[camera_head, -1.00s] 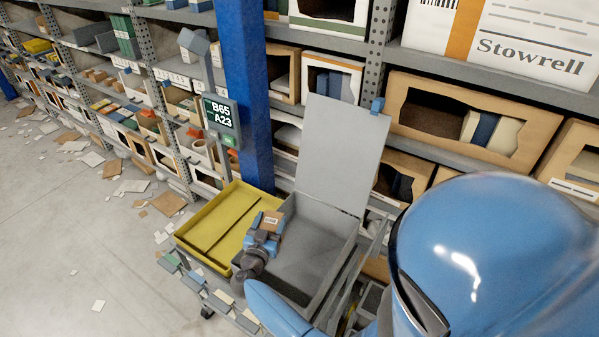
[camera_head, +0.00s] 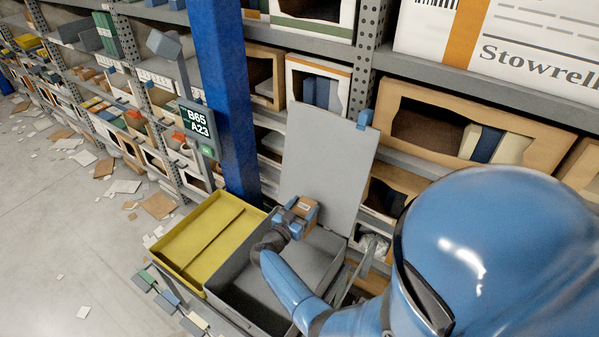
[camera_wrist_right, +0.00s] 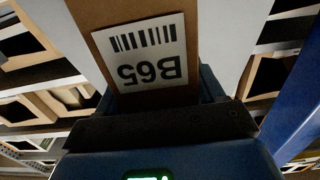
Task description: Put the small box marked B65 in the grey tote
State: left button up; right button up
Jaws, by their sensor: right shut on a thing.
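The small brown box (camera_head: 306,208) is in my right gripper (camera_head: 296,217). In the right wrist view the box (camera_wrist_right: 190,25) fills the jaws, and its white label (camera_wrist_right: 140,52) reads B65 upside down. The gripper is shut on it and holds it above the grey tote (camera_head: 250,312), toward the tote's back part. The tote's grey lid (camera_head: 328,165) stands open behind the box. The tote's visible floor looks bare, but my right arm hides part of the inside. My left gripper is not in view.
A yellow tote (camera_head: 205,240) sits left of the grey one. Racks of open cartons (camera_head: 470,125) line the back. Paper scraps litter the floor at left.

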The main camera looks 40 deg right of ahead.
notch_tip(320, 180, down, 16)
jog(key=b, duration=0.8)
jog(key=shift+d+f, duration=0.15)
jog(key=shift+w, duration=0.1)
jog(key=shift+f, duration=0.15)
jog(key=o, duration=1.5)
